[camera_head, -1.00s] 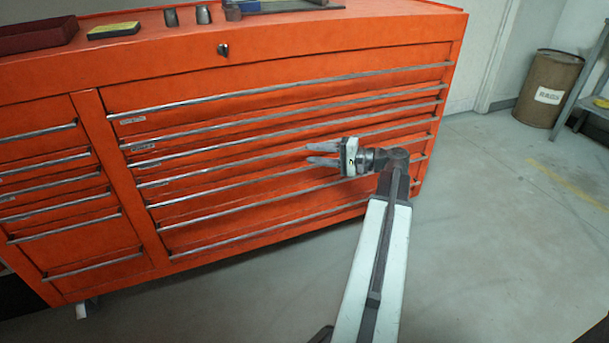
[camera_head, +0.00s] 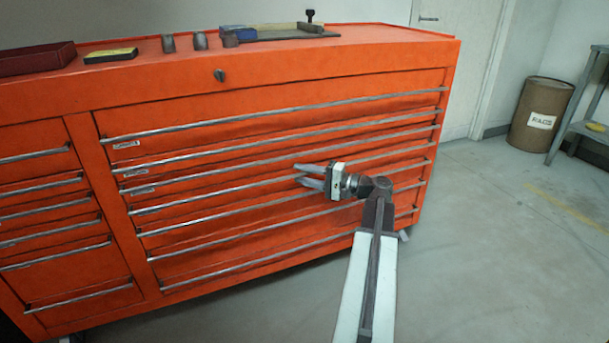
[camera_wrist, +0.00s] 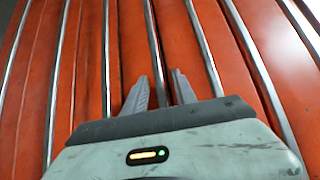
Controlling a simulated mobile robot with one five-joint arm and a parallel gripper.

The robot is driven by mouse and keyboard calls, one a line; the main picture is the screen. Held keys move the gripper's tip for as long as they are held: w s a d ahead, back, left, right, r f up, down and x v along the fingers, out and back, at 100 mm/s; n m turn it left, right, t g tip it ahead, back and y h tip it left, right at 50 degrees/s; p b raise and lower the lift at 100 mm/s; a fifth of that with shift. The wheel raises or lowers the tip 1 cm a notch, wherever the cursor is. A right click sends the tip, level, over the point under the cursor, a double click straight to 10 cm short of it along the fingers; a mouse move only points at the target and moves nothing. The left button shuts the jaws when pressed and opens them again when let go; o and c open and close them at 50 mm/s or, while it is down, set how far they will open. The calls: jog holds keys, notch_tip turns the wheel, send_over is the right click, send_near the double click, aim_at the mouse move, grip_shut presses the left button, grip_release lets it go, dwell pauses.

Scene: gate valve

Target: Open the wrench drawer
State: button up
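The orange tool chest (camera_head: 300,75) has a wide right-hand column of stacked drawers with long silver bar handles, all of them shut. Small labels (camera_head: 137,172) sit at the left end of the upper drawers; they are too small to read, so I cannot tell which is the wrench drawer. My gripper (camera_head: 297,175) is in front of the wide drawers, right of their middle, fingers pointing left toward the drawer fronts. Its two fingers are apart and empty. In the wrist view a handle bar (camera_wrist: 154,45) runs between the fingertips (camera_wrist: 159,75); I cannot tell how near it is.
A narrower drawer column (camera_head: 60,210) is at the left. On the chest top are a dark red tray (camera_head: 35,58), a yellow-and-black block (camera_head: 110,55), sockets and a grey tray. A rusty barrel (camera_head: 541,112) and metal shelf (camera_head: 590,130) stand at right. The floor right of the chest is clear.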

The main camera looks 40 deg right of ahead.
grip_shut()
dwell(1.4)
